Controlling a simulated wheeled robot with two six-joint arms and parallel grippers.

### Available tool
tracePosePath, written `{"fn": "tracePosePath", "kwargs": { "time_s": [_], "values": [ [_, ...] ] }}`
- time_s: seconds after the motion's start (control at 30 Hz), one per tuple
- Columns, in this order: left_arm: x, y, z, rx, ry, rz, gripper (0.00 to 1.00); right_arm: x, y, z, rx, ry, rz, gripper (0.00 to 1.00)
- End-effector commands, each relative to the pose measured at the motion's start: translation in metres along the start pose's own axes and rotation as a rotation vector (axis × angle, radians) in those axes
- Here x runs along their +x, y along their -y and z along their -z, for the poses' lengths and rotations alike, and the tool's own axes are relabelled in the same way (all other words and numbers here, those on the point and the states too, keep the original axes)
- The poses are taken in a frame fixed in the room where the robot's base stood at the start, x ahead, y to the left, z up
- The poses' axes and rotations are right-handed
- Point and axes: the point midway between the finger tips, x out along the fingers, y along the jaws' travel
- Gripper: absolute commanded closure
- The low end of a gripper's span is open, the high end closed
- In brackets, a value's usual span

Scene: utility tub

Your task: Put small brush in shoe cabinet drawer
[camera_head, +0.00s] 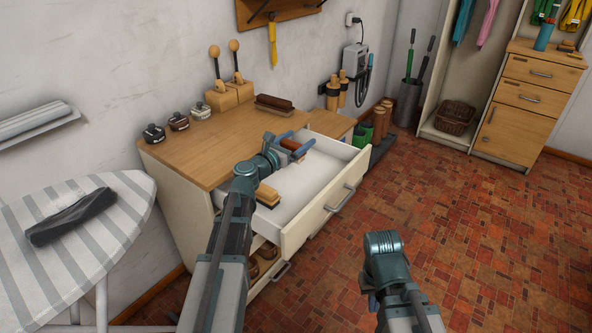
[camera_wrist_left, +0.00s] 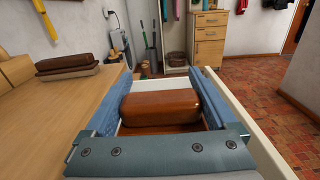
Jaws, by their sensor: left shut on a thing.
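The small brush (camera_head: 292,144) has a glossy reddish-brown back. My left gripper (camera_head: 295,147) is shut on it, with a blue finger on each side, over the far part of the open drawer. The brush (camera_wrist_left: 162,108) fills the gap between the fingers in the left wrist view; its underside is hidden. The white shoe cabinet drawer (camera_head: 322,218) is pulled out of the wood-topped cabinet (camera_head: 200,150). My right arm shows at the lower right of the head view, but its fingers are not visible.
A wooden brush (camera_head: 267,194) is in the near part of the drawer. A larger dark brush (camera_head: 274,104), shoe-polish tins (camera_head: 178,121) and wooden blocks with knobbed rods (camera_head: 222,98) stand on the cabinet top. A striped ironing board (camera_head: 120,215) is at left. The tiled floor at right is clear.

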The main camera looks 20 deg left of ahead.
Motion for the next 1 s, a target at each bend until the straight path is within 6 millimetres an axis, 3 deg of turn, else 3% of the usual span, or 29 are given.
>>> {"fn": "tracePosePath", "kwargs": {
  "time_s": [0.03, 0.17, 0.47, 0.8, 1.0],
  "values": [
    [0.000, 0.000, 0.017, 0.000, 0.000, 0.000, 0.69, 0.017, 0.002, 0.001, 0.000, 0.000, 0.000, 1.00],
    [0.000, 0.000, 0.034, 0.000, 0.000, 0.000, 0.69, 0.034, 0.003, 0.002, 0.000, 0.000, -0.001, 1.00],
    [0.000, 0.000, 0.040, 0.000, 0.000, 0.000, 0.69, 0.039, 0.003, 0.002, -0.001, 0.000, -0.003, 1.00],
    [0.000, 0.000, 0.075, 0.000, 0.000, 0.000, 0.69, 0.075, 0.005, 0.004, -0.003, 0.000, -0.009, 1.00],
    [0.000, 0.000, 0.072, 0.000, 0.000, 0.000, 0.69, 0.072, 0.005, 0.004, -0.003, 0.000, -0.010, 1.00]
  ]
}}
